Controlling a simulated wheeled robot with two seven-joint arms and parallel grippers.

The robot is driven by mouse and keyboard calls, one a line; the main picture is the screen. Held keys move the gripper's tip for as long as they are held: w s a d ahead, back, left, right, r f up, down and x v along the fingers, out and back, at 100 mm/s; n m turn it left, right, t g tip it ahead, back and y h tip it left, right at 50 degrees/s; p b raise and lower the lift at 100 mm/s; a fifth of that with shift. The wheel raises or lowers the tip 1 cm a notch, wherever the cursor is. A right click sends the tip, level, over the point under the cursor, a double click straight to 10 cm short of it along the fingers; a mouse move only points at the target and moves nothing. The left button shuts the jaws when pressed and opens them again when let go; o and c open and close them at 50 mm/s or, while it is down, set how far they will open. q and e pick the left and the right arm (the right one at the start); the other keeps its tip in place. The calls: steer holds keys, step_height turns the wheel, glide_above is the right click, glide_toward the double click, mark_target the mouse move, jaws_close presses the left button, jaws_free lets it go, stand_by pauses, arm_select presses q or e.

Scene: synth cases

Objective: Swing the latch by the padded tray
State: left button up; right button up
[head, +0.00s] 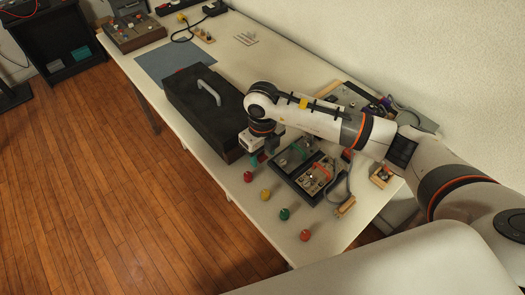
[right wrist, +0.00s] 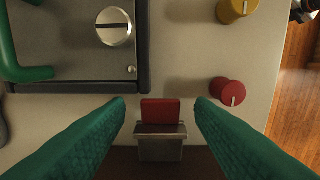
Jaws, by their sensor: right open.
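A latch with a red tab (right wrist: 160,112) and a metal plate (right wrist: 160,142) sits at the edge of a dark brown surface in the right wrist view. My right gripper (right wrist: 160,104) is open, its green fingers on either side of the tab, with gaps showing. In the head view the right gripper (head: 263,157) is low beside the near right end of a black case (head: 190,95) with a grey handle; the latch is not clear there. A dark-rimmed tray (head: 312,198) with metal panels lies just right of the gripper; I cannot tell whether it is padded. My left gripper is not in view.
A red knob (head: 248,176), a yellow knob (head: 265,194), a green knob (head: 284,214) and an orange-red knob (head: 305,235) line the table's front edge. A blue-grey mat (head: 155,66) lies beyond the case. My right arm covers part of the cluttered back right.

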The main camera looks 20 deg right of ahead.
mark_target(262, 158)
steer(key=shift+c, duration=0.2)
steer(key=c, duration=1)
steer(key=shift+o, duration=0.2)
steer(key=shift+r, duration=0.1)
steer(key=shift+w, duration=0.1)
steer(key=shift+w+a+r+g+h, duration=0.15)
steer(key=shift+w+r+g+h, duration=0.2)
steer(key=shift+g, duration=0.35)
steer(key=g, duration=0.1)
steer(key=g+h, duration=0.1)
steer(key=w+r+g+b, duration=0.1)
steer(key=shift+a+r, duration=0.1)
steer(key=shift+a, duration=0.15)
steer(key=shift+w+a+r+g+h+p, duration=0.15)
steer(key=shift+w+g+h+p, duration=0.1)
steer(key=shift+g, duration=0.25)
steer(key=shift+w+r+g+h+p, duration=0.1)
steer(key=shift+w+r+g+h, duration=0.1)
steer(key=shift+g, duration=0.3)
